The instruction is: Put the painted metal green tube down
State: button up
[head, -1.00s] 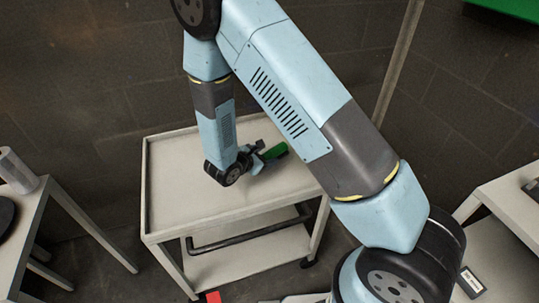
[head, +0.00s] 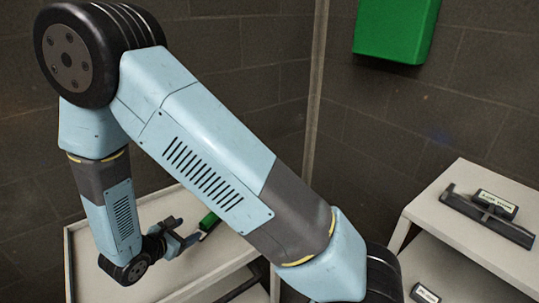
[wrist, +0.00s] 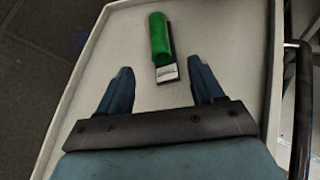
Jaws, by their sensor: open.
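The green tube (wrist: 158,37) lies on the pale cart top (wrist: 222,37) in the wrist view, beside a dark flat piece with a light label (wrist: 167,73). My gripper (wrist: 162,78) is open and empty, with the tube beyond its fingertips and apart from them. In the head view the green tube (head: 209,221) shows only in part, close to my gripper (head: 190,228); my arm covers some of that area.
The cart (head: 84,262) has a raised rim and a dark handle (wrist: 299,100). At the right stands a pale shelf unit (head: 455,215) with a dark bracket and labelled block (head: 490,212). A green box (head: 396,28) hangs on the wall.

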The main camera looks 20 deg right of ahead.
jog(key=s+d+r+m+g+y, duration=0.15)
jog(key=d+r+m+g, duration=0.55)
jog(key=d+r+m, duration=0.85)
jog(key=s+d+r+m+t+y, duration=0.1)
jog(key=s+d+r+m+y, duration=0.1)
jog(key=s+r, duration=0.3)
jog(key=s+d+r+m+t+y, duration=0.1)
jog(key=s+d+r+m+y, duration=0.1)
jog(key=s+d+r, duration=0.3)
jog(key=s+d+r+m+t+y, duration=0.1)
jog(key=s+d+r+m+y, duration=0.2)
jog(key=r, duration=0.6)
jog(key=shift+s+d+r+m, duration=0.25)
jog(key=shift+s+d+m, duration=0.5)
jog(key=shift+s, duration=0.4)
